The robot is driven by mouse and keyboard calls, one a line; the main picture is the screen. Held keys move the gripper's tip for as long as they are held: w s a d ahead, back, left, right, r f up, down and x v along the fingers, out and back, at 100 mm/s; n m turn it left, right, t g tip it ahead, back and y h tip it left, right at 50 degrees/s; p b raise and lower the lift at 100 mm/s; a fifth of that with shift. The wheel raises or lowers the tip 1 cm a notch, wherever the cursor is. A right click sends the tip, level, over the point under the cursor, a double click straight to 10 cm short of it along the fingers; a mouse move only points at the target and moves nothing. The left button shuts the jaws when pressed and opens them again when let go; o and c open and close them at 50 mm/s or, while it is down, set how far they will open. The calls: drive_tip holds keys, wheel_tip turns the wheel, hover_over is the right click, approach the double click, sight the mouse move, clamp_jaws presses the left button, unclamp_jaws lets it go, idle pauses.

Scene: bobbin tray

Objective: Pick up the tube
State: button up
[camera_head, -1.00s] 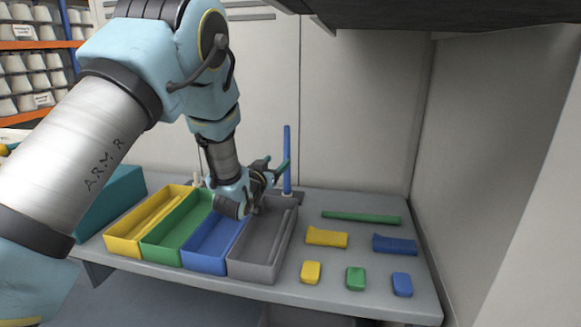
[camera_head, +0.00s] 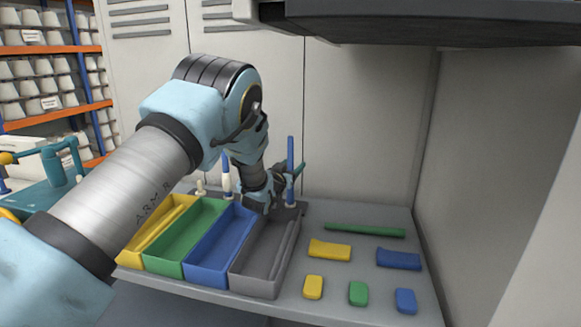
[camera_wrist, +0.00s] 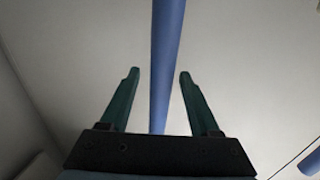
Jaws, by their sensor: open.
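An upright blue tube (camera_head: 290,160) stands in a pale holder at the back edge of the table, behind the grey bin. My gripper (camera_head: 297,170) is open beside this tube, partway up its height. In the wrist view, the blue tube (camera_wrist: 166,60) passes between the two teal fingers of my gripper (camera_wrist: 157,76), and gaps show on both sides. I cannot tell how deep it is between them. A green tube (camera_head: 365,230) lies flat at the right. A yellow tube (camera_head: 163,222) lies in the yellow bin, and a grey tube (camera_head: 283,245) in the grey bin.
Yellow (camera_head: 130,259), green (camera_head: 162,266), blue (camera_head: 205,276) and grey bins (camera_head: 252,287) stand side by side. Several coloured pieces lie at the right, including a blue one (camera_head: 398,259). Another upright blue piece (camera_head: 226,170) stands further left. A dark shelf (camera_head: 420,20) overhangs.

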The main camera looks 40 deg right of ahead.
drive_tip(key=shift+x, duration=0.85)
clamp_jaws()
